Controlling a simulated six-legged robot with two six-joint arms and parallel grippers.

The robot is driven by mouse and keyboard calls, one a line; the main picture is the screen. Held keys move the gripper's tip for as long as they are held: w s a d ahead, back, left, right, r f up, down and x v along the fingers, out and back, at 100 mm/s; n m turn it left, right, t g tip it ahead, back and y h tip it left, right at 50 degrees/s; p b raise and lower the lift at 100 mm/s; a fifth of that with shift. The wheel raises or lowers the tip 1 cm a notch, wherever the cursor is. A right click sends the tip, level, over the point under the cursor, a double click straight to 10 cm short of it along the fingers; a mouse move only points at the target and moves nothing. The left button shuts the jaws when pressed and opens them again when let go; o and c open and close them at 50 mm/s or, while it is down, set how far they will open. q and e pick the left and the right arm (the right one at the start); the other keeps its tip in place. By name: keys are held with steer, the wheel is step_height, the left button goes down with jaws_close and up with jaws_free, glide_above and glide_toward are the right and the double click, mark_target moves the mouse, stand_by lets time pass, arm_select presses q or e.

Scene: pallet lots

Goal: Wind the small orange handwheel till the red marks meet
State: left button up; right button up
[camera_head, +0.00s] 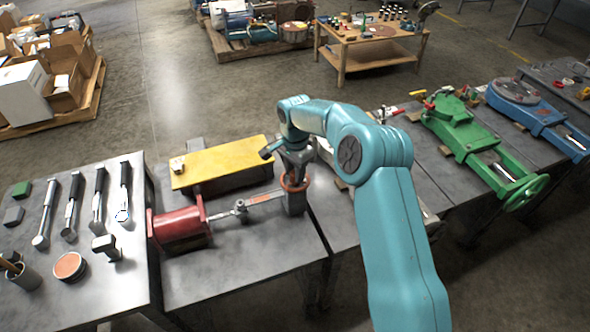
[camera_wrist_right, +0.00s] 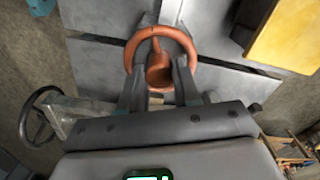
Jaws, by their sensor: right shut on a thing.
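The small orange handwheel (camera_head: 285,186) sits on a dark grey block at the right end of the screw rig on the middle bench. In the right wrist view its orange rim (camera_wrist_right: 133,48) shows as a ring with a knob (camera_wrist_right: 158,72) on its near side. My right gripper (camera_head: 297,172) reaches down onto the wheel from above. In the wrist view its two fingers are shut on the knob. The red marks cannot be made out; an orange-red strip (camera_head: 266,197) shows along the bar left of the wheel. My left gripper is not in view.
A red cylinder block (camera_head: 180,228) stands left of the bar, and a yellow plate (camera_head: 225,162) lies behind it. Hand tools lie on the left bench (camera_head: 110,285). A green vise (camera_head: 470,135) with its own green wheel stands right. The middle bench's front is clear.

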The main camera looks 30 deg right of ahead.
steer(key=n, duration=0.6)
steer(key=shift+r, duration=0.15)
steer(key=n+p, duration=0.1)
steer(key=n, duration=0.5)
steer(key=shift+w+n, duration=0.1)
steer(key=shift+n, duration=0.3)
steer(key=n, duration=0.6)
steer(key=shift+p, duration=0.3)
steer(key=n, duration=0.6)
steer(key=shift+n, duration=0.4)
steer(key=n+p, duration=0.1)
steer(key=n, duration=1)
steer(key=shift+n, duration=0.3)
steer(key=n+p, duration=0.1)
steer(key=n, duration=1.1)
